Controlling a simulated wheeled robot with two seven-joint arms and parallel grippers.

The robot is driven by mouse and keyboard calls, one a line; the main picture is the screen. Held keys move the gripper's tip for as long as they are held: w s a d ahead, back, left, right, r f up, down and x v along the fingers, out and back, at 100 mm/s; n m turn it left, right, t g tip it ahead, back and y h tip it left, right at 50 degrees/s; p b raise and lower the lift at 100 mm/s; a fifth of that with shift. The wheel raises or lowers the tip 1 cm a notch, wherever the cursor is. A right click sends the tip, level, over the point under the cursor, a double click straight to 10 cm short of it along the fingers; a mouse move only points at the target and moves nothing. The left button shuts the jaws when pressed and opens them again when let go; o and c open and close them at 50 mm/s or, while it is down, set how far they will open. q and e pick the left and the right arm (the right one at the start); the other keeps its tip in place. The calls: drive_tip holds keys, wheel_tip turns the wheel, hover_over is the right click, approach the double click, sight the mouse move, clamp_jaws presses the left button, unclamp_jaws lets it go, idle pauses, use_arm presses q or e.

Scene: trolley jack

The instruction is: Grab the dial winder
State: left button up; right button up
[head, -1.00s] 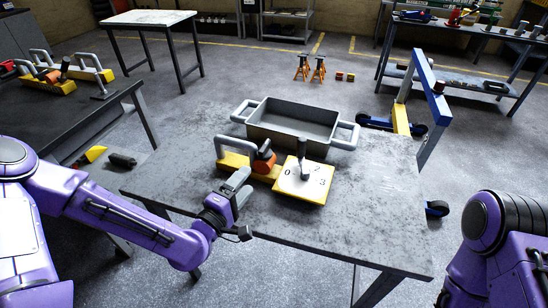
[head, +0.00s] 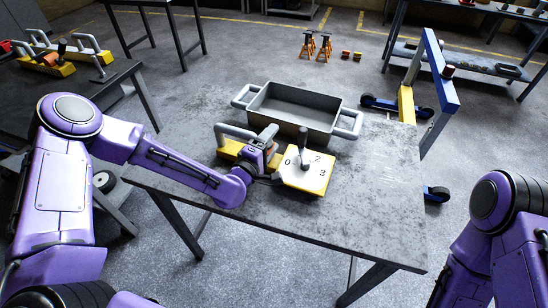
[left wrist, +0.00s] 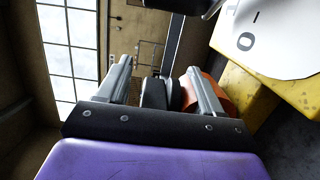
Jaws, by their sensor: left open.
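On the table, a yellow block carries a white numbered dial (head: 312,178) with an upright grey lever (head: 304,146). The dial's edge also shows at the upper right of the left wrist view (left wrist: 265,45). Just left of it is a yellow base (head: 231,150) with a grey handle and an orange round part (left wrist: 214,88). My left gripper (head: 266,146) is over this base and hides most of the orange part. In the left wrist view its fingers (left wrist: 160,88) are apart, with a dark round part (left wrist: 155,95) seen between them; contact cannot be told. My right gripper is out of view.
A grey tray with side handles (head: 292,113) stands behind the dial. The table's (head: 375,200) right and front parts are clear. A blue and yellow frame (head: 432,85) rises past the right edge. Another bench (head: 75,85) with yellow-based tools is at the left.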

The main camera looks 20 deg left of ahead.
use_arm(q)
clamp_jaws()
idle(1.3)
